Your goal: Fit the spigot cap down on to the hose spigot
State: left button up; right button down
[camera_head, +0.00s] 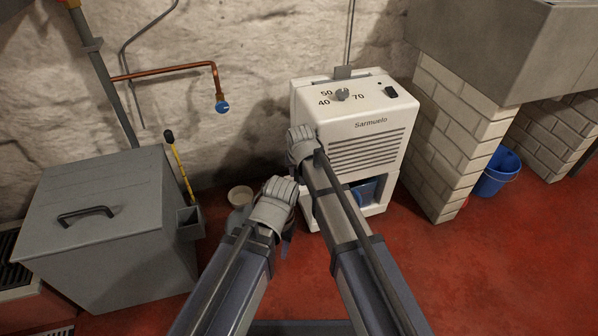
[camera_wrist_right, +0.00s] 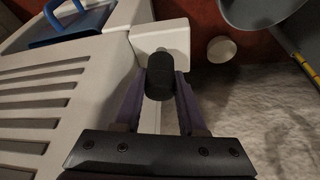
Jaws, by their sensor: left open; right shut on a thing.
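The spigot cap (camera_wrist_right: 160,82) is a short black cylinder. In the right wrist view it sits between the two purple-grey fingers of my right gripper (camera_wrist_right: 162,88), which is shut on it. The hose spigot (camera_wrist_right: 163,52) is a small pale stub just beyond the cap, against the white foot of the machine. The cap overlaps its near end, and I cannot tell whether they touch. In the head view my right gripper (camera_head: 299,150) is beside the left side of the white machine (camera_head: 367,135); the cap and spigot are hidden there. My left gripper (camera_head: 278,200) is open, lower left.
A grey bin (camera_head: 105,220) with a lid stands at left, with a yellow-handled tool (camera_head: 181,170) beside it. A pale-rimmed container (camera_head: 240,194) is behind my left gripper. A blue bucket (camera_head: 497,172) stands by the brick pillar. Red floor is open at right.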

aim_at(299, 172)
jog(key=shift+f+b, duration=0.95)
jog(key=shift+f, duration=0.15)
jog(key=shift+c, duration=2)
grip_release()
jog(key=shift+r, duration=0.1)
jog(key=p+v, duration=0.7)
jog(key=v, duration=0.1)
